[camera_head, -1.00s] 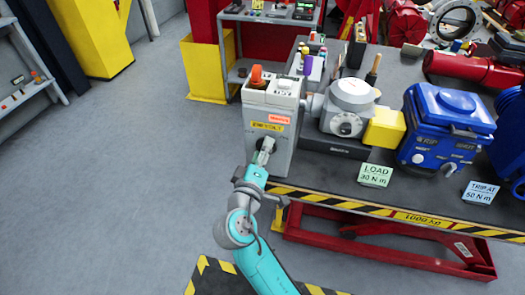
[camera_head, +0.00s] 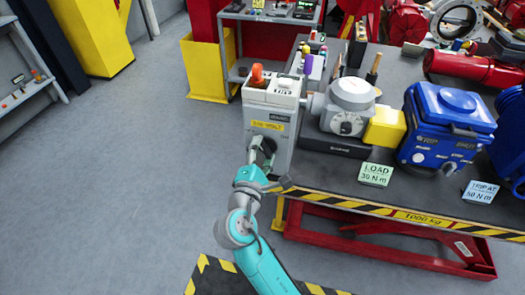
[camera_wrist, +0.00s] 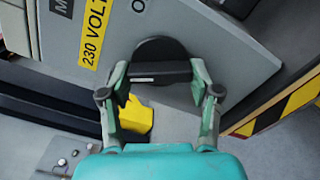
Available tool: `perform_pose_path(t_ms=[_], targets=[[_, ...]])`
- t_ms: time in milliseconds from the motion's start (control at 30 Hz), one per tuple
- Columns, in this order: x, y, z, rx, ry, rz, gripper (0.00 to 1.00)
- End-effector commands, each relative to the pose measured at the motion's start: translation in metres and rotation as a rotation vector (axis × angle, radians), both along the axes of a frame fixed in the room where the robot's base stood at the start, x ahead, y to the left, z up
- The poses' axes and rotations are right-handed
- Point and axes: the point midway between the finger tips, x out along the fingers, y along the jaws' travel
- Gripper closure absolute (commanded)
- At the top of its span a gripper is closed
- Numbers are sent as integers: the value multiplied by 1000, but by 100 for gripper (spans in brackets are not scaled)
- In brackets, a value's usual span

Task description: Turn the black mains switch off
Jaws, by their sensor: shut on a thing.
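The black mains switch (camera_wrist: 158,57) is a round black knob with a raised bar, on the lower front of a grey box. My gripper (camera_wrist: 160,78) has one finger at each end of the bar and is shut on it. In the wrist view the bar lies almost level across the picture, and an "O" mark (camera_wrist: 138,6) shows beyond the knob. In the head view my gripper (camera_head: 262,153) is at the box front (camera_head: 254,110) and partly hides the switch.
A yellow "230 VOLT" label (camera_wrist: 95,30) is beside the switch. An orange part (camera_head: 257,76) stands on the box. A grey valve actuator (camera_head: 347,110) and a blue unit (camera_head: 446,125) stand right of it on the bench. The floor at left (camera_head: 130,190) is clear.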

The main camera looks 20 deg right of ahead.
Motion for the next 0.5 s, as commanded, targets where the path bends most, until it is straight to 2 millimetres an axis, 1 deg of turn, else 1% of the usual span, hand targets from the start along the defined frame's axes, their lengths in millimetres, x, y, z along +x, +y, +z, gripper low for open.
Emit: perform_pose_path(t_ms=[200,500], targets=[[0,0,-2,-120,90,1,72],[0,0,-2,-215,158,1,72]])
